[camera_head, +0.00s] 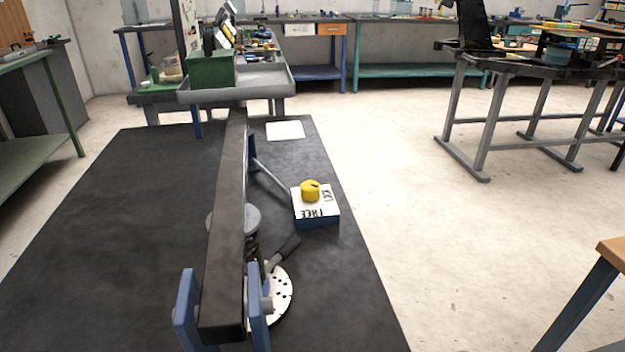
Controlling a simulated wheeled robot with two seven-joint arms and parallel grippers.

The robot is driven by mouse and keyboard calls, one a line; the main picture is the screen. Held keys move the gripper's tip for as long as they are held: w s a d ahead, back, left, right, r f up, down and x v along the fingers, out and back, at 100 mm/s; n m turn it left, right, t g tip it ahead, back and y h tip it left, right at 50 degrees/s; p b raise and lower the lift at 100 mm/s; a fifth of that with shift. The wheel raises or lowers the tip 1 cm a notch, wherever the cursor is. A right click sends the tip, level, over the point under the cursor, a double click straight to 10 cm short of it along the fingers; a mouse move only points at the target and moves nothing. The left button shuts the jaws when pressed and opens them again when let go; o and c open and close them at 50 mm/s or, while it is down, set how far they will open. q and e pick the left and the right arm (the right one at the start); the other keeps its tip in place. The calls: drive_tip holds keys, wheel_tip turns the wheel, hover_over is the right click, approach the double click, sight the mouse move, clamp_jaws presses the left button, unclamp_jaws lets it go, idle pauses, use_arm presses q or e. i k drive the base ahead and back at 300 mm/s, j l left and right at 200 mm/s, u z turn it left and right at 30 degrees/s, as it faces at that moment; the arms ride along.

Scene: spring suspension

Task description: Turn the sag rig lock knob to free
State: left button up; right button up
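The yellow lock knob (310,191) sits on a small blue box with a white top plate (328,207), on the right part of the dark table. The plate has black lettering that looks upside down. The word along the near edge seems to read FREE; a second word right of the knob is too small to read surely. A dark notch shows on the knob's top, towards its right side. Neither of my grippers is in view.
Blue uprights (186,310) flank the beam's near end. A perforated disc (280,297) and a dark handle (284,252) lie right of the beam. A white sheet (285,130) lies at the far edge. The dark tabletop (120,230) is clear on the left.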

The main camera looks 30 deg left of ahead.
sight(310, 189)
drive_tip(key=k+l, duration=0.1)
drive_tip(key=l, duration=0.25)
drive_tip(key=k+l+u, duration=0.1)
drive_tip(key=l, duration=0.25)
drive_tip(key=k+l, duration=0.2)
drive_tip(key=k+l+u, duration=0.1)
drive_tip(key=l, duration=0.35)
